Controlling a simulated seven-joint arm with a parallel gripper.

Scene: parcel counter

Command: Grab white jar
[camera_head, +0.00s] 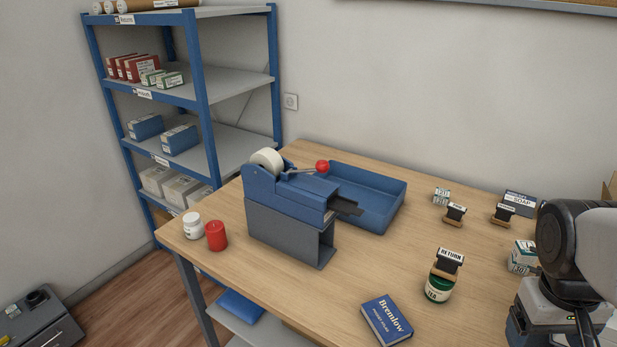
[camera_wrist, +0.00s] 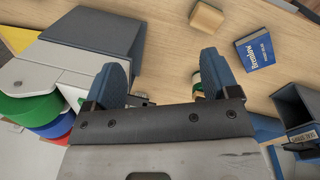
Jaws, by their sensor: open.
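The white jar (camera_head: 193,226) stands upright near the left edge of the wooden table in the head view, just left of a red cylinder (camera_head: 216,235). I cannot make out the white jar in the wrist view. My gripper (camera_wrist: 165,80) is open in the wrist view, its two blue fingers spread apart over the table, with nothing held between them. In the head view my arm is at the far right, far from the white jar, with the tape dispenser and other things between them.
A blue and grey tape dispenser (camera_head: 290,205) and blue tray (camera_head: 370,197) stand mid-table. Nearer my arm are a blue book (camera_head: 387,320), a green jar (camera_head: 438,288) with a stamp above it, and more stamps. Shelves (camera_head: 205,90) rise behind the left end.

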